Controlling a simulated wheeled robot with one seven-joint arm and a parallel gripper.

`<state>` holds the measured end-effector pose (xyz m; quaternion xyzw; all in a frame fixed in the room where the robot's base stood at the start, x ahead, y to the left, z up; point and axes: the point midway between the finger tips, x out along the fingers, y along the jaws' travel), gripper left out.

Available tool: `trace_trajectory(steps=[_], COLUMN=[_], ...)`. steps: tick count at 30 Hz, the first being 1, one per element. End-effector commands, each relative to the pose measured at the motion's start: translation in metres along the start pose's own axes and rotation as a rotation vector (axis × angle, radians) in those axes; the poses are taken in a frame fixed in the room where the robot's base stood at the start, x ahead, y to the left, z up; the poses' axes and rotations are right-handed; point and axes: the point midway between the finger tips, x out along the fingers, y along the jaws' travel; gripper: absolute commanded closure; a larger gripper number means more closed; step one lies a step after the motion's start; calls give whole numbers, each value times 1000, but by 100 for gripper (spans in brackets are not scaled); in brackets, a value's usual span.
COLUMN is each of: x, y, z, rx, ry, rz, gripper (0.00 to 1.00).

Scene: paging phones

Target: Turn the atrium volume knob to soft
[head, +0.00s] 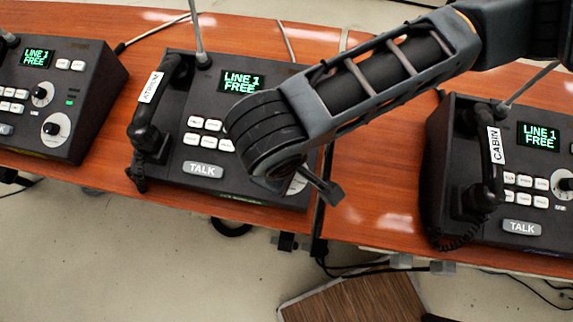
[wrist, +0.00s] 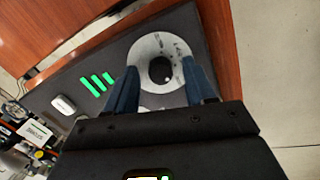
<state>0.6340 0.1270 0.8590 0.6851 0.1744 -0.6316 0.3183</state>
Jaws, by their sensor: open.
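The atrium phone (head: 205,165) is the middle dark console in the head view, with "ATRIUM" on its handset (head: 152,86) and a screen reading "LINE 1 FREE" (head: 240,82). My arm covers its right side, hiding the knob in that view. The wrist view shows a black round volume knob (wrist: 161,70) on a pale marked dial (wrist: 147,48). My gripper (wrist: 160,66) is open, with one blue finger on each side of the knob; contact cannot be told. Green level bars (wrist: 97,83) are lit beside the dial. The dial's small markings are too blurred to read.
A "CABIN" phone (head: 515,185) stands to the right and another phone (head: 62,95) to the left on the wooden desk (head: 370,215). The atrium phone's TALK button (head: 203,170) and several white buttons (head: 195,122) lie left of my gripper.

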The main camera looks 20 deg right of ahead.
Motion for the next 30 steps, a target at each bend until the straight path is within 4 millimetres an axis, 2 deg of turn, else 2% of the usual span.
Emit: trace_trajectory(steps=[2, 18, 30], x=[0, 0, -1], y=[0, 0, 0], z=[0, 0, 0], rx=[0, 0, -63], ry=[0, 0, -1], rz=[0, 0, 4], gripper=[47, 99, 100])
